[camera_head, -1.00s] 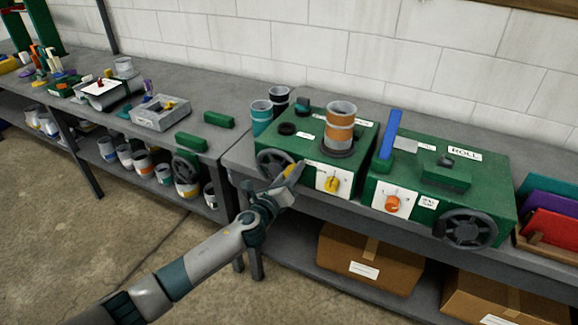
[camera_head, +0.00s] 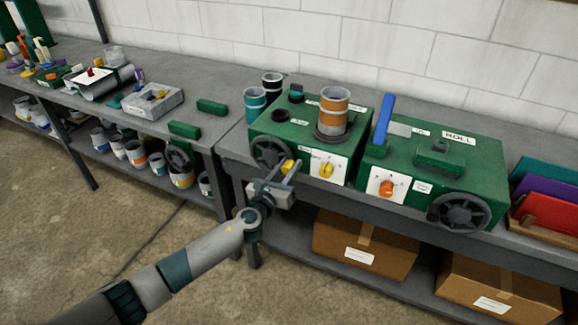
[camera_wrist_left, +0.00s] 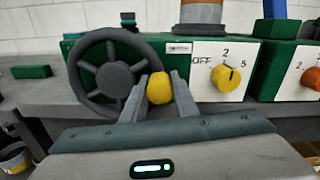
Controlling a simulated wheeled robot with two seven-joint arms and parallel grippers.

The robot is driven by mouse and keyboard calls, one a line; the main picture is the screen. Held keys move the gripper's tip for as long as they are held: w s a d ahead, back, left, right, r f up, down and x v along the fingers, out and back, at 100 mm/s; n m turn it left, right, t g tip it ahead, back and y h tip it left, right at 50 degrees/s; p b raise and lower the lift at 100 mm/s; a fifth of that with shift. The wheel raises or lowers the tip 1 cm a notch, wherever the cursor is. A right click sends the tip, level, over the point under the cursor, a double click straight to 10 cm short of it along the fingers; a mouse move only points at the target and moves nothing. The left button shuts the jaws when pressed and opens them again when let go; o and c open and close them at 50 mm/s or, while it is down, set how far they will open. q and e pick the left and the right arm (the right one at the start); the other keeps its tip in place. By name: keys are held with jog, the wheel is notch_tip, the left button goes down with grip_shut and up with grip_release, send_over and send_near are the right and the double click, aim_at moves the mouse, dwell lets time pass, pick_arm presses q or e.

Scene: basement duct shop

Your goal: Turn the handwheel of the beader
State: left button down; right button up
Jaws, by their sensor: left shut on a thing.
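A green machine (camera_head: 259,128) stands on the bench with a dark grey handwheel (camera_head: 268,153) on its front left. Its label is too small to read, so I cannot confirm that it is the beader. The handwheel (camera_wrist_left: 88,62) fills the left of the left wrist view, with a yellow grip knob (camera_wrist_left: 159,88) at its lower right rim. My left gripper (camera_head: 288,168) is shut on this knob, one finger on each side. A yellow dial (camera_wrist_left: 227,78) on a white plate sits right of the wheel, its plate marked OFF, 2 and 5. My right gripper is out of view.
A green machine labelled ROLL (camera_head: 480,160) with its own handwheel (camera_head: 464,212) stands close to the right. An orange-banded pipe (camera_head: 334,112) stands on the left machine. Cardboard boxes (camera_head: 365,248) sit on the shelf below. Open floor lies left of my arm.

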pick_arm(q)
jog(key=shift+f, duration=0.2)
jog(key=c, duration=1.7)
grip_release()
jog(key=shift+s+r, duration=0.1)
jog(key=b+v, duration=0.2)
jog(key=v, duration=1.5)
jog(key=shift+s, duration=0.1)
